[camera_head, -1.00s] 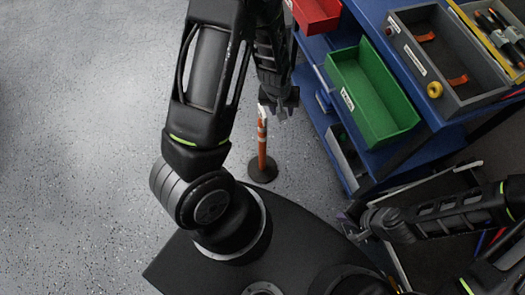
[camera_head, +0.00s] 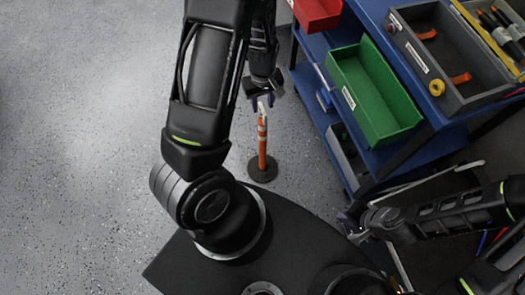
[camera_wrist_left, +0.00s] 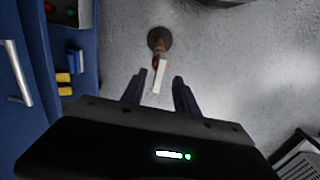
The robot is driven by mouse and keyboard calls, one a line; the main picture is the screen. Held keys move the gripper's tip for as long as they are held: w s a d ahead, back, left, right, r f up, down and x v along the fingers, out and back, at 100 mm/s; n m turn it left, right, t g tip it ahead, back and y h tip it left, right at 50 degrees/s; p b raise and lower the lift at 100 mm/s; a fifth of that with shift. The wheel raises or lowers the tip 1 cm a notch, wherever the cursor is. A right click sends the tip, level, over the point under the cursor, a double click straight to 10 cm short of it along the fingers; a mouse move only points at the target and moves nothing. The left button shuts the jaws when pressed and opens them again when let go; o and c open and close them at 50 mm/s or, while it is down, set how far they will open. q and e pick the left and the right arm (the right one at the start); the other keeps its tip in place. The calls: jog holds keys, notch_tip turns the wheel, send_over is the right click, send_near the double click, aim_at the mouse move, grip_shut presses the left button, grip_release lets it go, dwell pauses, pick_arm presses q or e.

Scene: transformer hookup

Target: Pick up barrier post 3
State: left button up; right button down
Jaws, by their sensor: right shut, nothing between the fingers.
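The barrier post (camera_head: 262,147) is orange with white bands and stands upright on a dark round base on the floor. My left gripper (camera_head: 263,102) is at the post's top end in the head view. In the left wrist view the gripper (camera_wrist_left: 160,86) is open, and the post's pale top (camera_wrist_left: 160,78) shows between its two fingers, with a gap on each side. The post's dark base (camera_wrist_left: 159,39) lies beyond the fingertips. I cannot tell how deep the top sits between the fingers. My right gripper (camera_head: 352,226) is shut and empty at the lower right.
A blue workbench (camera_head: 440,135) stands to the right of the post, carrying a green bin (camera_head: 372,95), a red bin (camera_head: 318,12) and a grey tray (camera_head: 455,60). The speckled floor (camera_head: 80,130) to the left is clear.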

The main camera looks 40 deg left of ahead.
aim_at(263, 109)
pick_arm(q)
jog(key=shift+w+a+f+b, duration=0.1)
jog(key=shift+f+b, duration=0.2)
jog(key=shift+f, duration=2.3)
grip_shut()
jog(key=shift+r, duration=0.1)
